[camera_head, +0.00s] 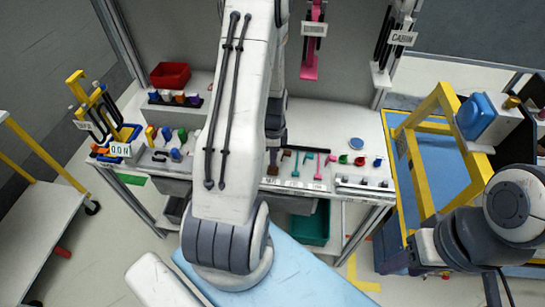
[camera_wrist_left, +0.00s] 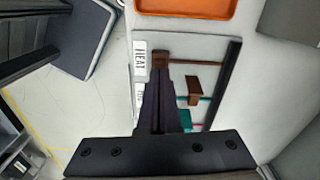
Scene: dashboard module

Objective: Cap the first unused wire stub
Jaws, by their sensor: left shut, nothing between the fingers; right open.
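My left gripper (camera_head: 272,160) is over the workbench, mostly behind my arm in the head view. In the left wrist view its dark fingers (camera_wrist_left: 161,70) are shut with nothing between them. A brown piece (camera_wrist_left: 160,58) shows at the fingertips; I cannot tell if they touch. Another brown piece (camera_wrist_left: 195,91) lies right of the fingers, with teal and pink strips below it. In the head view, teal (camera_head: 307,157) and pink (camera_head: 329,160) pieces lie in that row. I cannot tell which is the unused wire stub or its cap. My right gripper is not discernible.
Small white labels, one reading HEAT (camera_wrist_left: 140,62), line the row. A red bin (camera_head: 170,75) stands at the bench's back left; coloured pieces (camera_head: 172,140) stand in front of it. A yellow frame (camera_head: 440,105) stands right of the bench, near my right arm.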

